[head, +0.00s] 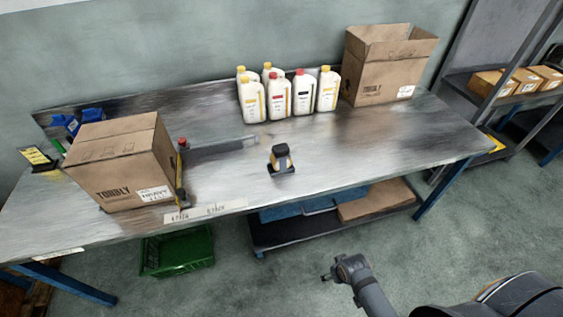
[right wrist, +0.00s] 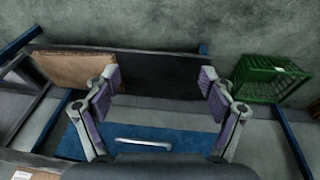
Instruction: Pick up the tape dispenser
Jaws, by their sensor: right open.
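A small black item with a tan-brown band (head: 282,159), which looks like the tape dispenser, stands on the metal workbench (head: 225,175) near its front middle. It is too small to tell for certain. My right gripper (head: 328,276) is in front of the bench, apart from it, to the lower right of this item. In the right wrist view the right gripper (right wrist: 160,85) has its two fingers spread with nothing held between them. The dispenser is not seen in the right wrist view. My left gripper is not in view.
A closed carton (head: 118,165) stands at the left, with a red-and-black item (head: 181,170) beside it. Several white bottles (head: 278,97) and an open carton (head: 385,65) stand at the back. Below are a green crate (head: 178,252) and a lower shelf (head: 300,230).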

